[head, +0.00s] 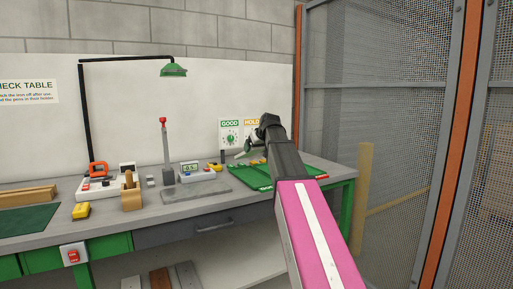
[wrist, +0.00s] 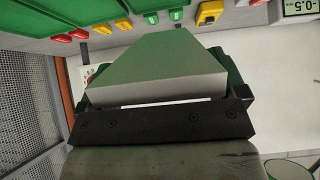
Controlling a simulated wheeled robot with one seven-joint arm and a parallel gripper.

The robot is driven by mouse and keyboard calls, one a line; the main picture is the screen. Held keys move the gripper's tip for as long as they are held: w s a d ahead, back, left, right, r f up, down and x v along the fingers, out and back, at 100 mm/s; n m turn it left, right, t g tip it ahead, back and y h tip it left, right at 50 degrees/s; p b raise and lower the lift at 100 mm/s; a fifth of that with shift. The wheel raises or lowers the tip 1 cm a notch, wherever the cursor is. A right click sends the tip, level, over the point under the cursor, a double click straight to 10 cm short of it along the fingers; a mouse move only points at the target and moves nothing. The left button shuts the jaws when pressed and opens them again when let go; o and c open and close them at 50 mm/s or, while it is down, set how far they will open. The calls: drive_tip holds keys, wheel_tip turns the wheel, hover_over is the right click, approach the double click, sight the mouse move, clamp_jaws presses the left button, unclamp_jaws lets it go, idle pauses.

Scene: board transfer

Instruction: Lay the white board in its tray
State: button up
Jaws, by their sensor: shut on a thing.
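My gripper (head: 256,143) is raised above the right end of the bench, in front of the back panel. It is shut on the white board (head: 241,155), a small pale piece that juts from the fingertips, tilted and clear of the bench. In the wrist view a broad grey-green wedge between the green fingers fills the middle, so the board's outline is hard to tell there. Green trays (head: 245,178) with red and yellow tabs lie on the bench below my gripper. They also show at the top left of the wrist view (wrist: 50,20). My arm hides part of them.
A grey mat (head: 195,190), a meter (head: 190,171) and a post with a red top (head: 165,150) stand left of the trays. GOOD and HOLD signs (head: 231,125) are behind. A mesh fence (head: 400,90) closes off the right side.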

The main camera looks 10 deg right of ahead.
drive_tip(key=shift+f, duration=3.25)
drive_tip(key=shift+f, duration=0.3)
drive_tip(key=o, duration=0.8)
drive_tip(key=c, duration=1)
drive_tip(key=shift+o, duration=0.2)
drive_tip(key=shift+d, duration=0.1)
drive_tip(key=shift+s+d+r, duration=0.2)
drive_tip(key=shift+s+r, duration=0.15)
drive_tip(key=shift+s, duration=0.4)
drive_tip(key=shift+s+d+r, duration=0.2)
drive_tip(key=shift+s+r, duration=0.1)
drive_tip(key=shift+s, duration=0.4)
drive_tip(key=o, duration=0.6)
drive_tip(key=shift+c, duration=0.2)
